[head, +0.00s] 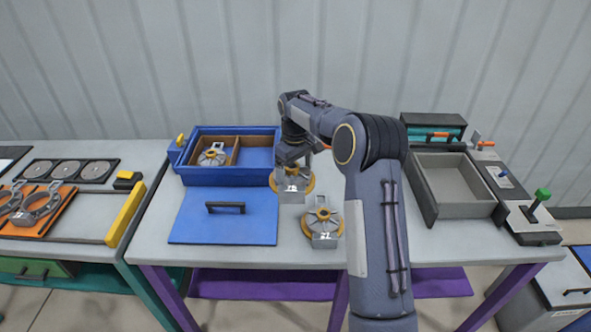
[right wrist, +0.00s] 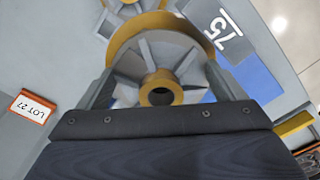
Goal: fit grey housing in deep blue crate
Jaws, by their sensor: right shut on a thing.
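The deep blue crate (head: 228,179) stands at the left of the middle table. Brown dividers line its left part, where a grey housing (head: 212,155) sits; the right part shows a bare blue floor. My right gripper (head: 294,160) is shut on another grey housing (head: 291,183) with a yellow flange and a number plate, just right of the crate. In the right wrist view the fingers grip this housing (right wrist: 150,62) from both sides. Whether it touches the table is unclear. A third grey housing (head: 322,218) stands on the table nearer the front. My left gripper is out of view.
A blue lid (head: 195,220) with a black handle lies in front of the crate. A grey open bin (head: 428,198) stands right of my arm, beside a fixture with a green knob (head: 543,194). An orange tray (head: 62,222) and yellow bar (head: 125,213) are on the left table.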

